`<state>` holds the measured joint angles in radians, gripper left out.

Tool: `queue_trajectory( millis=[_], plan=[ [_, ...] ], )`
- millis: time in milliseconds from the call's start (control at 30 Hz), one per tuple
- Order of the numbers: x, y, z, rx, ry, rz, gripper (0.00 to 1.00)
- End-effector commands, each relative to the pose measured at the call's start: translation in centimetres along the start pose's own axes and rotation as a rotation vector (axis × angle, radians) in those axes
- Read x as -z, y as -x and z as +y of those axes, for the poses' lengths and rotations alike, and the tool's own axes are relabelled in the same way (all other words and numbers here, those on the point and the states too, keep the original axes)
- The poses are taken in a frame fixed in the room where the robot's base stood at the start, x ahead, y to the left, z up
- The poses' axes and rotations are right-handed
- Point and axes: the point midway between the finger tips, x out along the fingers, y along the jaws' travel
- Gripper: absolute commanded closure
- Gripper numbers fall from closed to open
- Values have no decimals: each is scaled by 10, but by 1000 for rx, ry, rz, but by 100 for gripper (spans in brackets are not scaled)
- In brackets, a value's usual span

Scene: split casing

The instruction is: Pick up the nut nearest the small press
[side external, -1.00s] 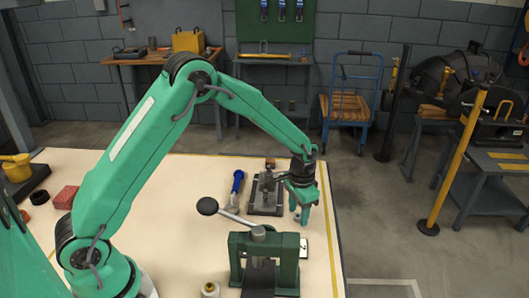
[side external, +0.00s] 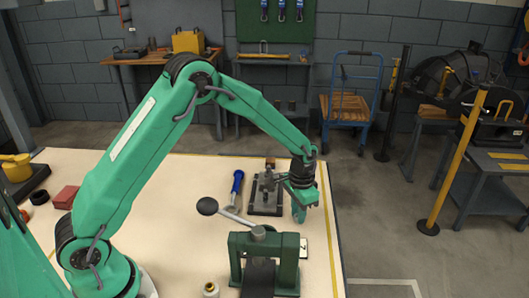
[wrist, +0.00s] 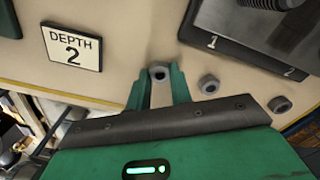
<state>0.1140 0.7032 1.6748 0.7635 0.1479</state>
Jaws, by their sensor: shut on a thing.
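My gripper (side external: 299,218) is low over the table's right part, between the green small press (side external: 245,243) and a grey fixture. In the wrist view, my gripper (wrist: 160,80) is shut on a grey hex nut (wrist: 159,72) between its fingertips. Two other grey nuts, a near one (wrist: 208,84) and a farther one (wrist: 280,104), lie loose to the right of the fingers. The held nut is the one closest to the "DEPTH 2" plate side. In the side view the nuts are hidden or too small to tell.
The "DEPTH 2" plate (wrist: 72,46) lies left of the fingers. The dark fixture plate marked 1 and 2 (wrist: 245,45) is at upper right. A blue-handled tool (side external: 237,182) lies beside the fixture. The press lever's knob (side external: 207,206) sticks out left. The table's right edge is close.

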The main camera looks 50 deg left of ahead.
Motion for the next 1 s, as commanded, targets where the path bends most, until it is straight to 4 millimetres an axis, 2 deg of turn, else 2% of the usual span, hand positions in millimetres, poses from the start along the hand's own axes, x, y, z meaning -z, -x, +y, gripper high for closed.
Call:
queue_trajectory(
  millis=[267, 567, 1000],
  plan=[
    [0, 6, 0, 0, 0, 2, 100],
    [1, 42, 0, 1, 0, 5, 100],
    [-29, 86, 71, 0, -4, 2, 100]
  ],
)
